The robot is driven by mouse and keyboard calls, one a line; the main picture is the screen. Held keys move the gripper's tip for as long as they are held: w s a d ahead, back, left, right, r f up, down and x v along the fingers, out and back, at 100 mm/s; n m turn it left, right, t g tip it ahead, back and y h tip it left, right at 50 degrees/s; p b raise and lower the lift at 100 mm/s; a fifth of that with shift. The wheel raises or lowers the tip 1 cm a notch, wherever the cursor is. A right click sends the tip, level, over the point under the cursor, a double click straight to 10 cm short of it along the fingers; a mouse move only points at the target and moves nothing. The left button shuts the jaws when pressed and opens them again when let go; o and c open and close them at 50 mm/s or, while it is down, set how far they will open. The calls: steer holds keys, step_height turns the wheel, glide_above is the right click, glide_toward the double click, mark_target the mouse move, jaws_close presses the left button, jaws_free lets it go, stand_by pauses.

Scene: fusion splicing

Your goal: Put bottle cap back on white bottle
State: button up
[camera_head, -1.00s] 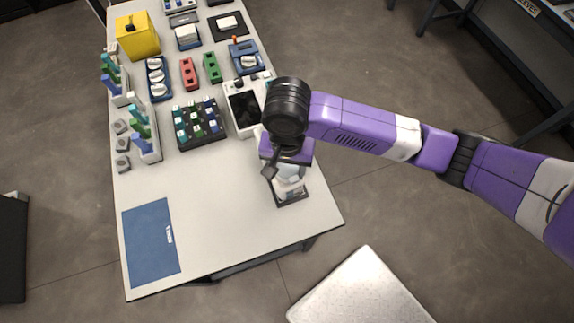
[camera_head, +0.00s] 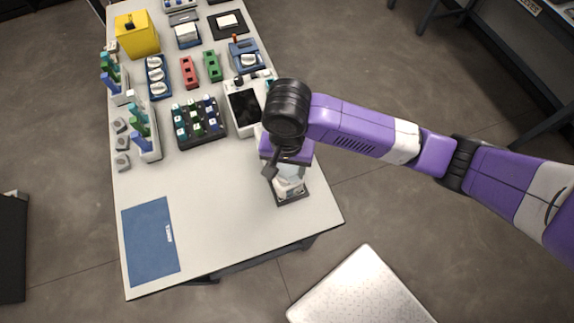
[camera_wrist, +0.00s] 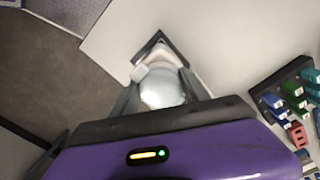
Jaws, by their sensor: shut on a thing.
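In the wrist view, my gripper (camera_wrist: 162,92) has its dark fingers closed on either side of a pale, rounded cap (camera_wrist: 162,88). A white bottle (camera_wrist: 157,56) shows just beyond the cap, but I cannot tell whether the two touch. In the head view, my gripper (camera_head: 285,172) is over the right edge of the table, and the white bottle (camera_head: 291,187) is partly hidden under it. The bottle stands in a dark square holder (camera_head: 294,199).
A white device with a dark screen (camera_head: 244,108) sits just behind my gripper. A blue mat (camera_head: 150,243) lies front left. The table (camera_head: 225,210) is clear between mat and holder.

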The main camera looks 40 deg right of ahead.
steer(key=shift+f, duration=0.35)
stand_by(0.5)
steer(key=o, duration=1.3)
steer(key=shift+o, duration=0.2)
steer(key=shift+r+p, duration=1.55)
steer(key=shift+r, duration=1.45)
